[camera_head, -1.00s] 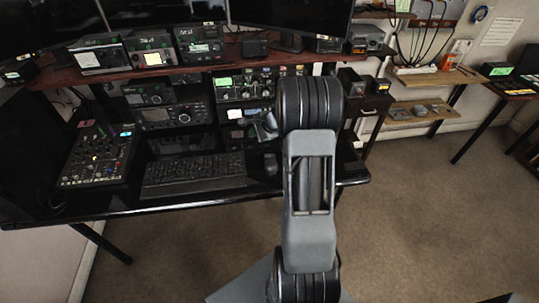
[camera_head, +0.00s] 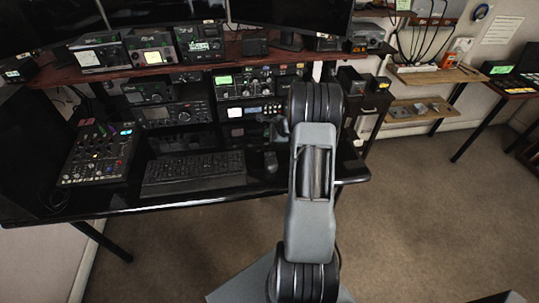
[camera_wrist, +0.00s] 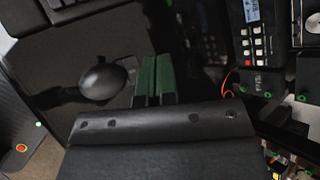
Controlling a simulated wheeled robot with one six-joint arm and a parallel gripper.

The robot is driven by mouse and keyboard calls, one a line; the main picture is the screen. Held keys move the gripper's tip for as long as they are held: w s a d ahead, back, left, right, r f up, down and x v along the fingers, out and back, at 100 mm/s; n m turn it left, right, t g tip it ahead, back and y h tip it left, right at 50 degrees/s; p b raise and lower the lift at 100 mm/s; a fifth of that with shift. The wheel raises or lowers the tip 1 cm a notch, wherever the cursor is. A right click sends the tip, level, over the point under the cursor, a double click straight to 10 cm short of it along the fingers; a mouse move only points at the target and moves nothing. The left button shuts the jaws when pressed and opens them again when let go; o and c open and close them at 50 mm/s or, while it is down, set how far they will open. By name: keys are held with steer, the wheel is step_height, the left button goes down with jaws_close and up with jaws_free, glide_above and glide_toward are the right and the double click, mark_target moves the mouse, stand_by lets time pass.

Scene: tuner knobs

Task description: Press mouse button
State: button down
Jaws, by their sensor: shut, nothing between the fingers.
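The black computer mouse (camera_head: 271,161) sits on the dark desk, just right of the keyboard, in the head view. In the wrist view the mouse (camera_wrist: 103,82) is a dark rounded shape left of my fingers. My gripper (camera_wrist: 154,75) shows there as two green-padded fingers held together, with nothing between them. The fingertips are beside the mouse and appear apart from it; their height above the desk is hard to tell. In the head view my arm hides most of the gripper.
The keyboard (camera_head: 194,174) lies left of the mouse. A mixer with knobs (camera_head: 98,155) stands at the desk's left. Radio units (camera_head: 250,84) line the back and the shelf. In the wrist view, equipment with buttons (camera_wrist: 255,45) is close on the right.

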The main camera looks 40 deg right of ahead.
steer(key=b, duration=0.5)
glide_above(270, 155)
step_height(270, 155, down, 8)
steer(key=shift+w+r, duration=0.15)
steer(key=shift+r, duration=0.1)
steer(key=shift+f+b, duration=0.5)
steer(key=shift+f+b, duration=0.65)
steer(key=shift+b, duration=0.4)
stand_by(1.8)
steer(key=shift+r, duration=0.15)
steer(key=shift+r+p, duration=0.35)
steer(key=shift+r, duration=0.2)
steer(key=shift+r, duration=0.1)
steer(key=shift+r+p, duration=1.65)
steer(key=shift+r, duration=0.75)
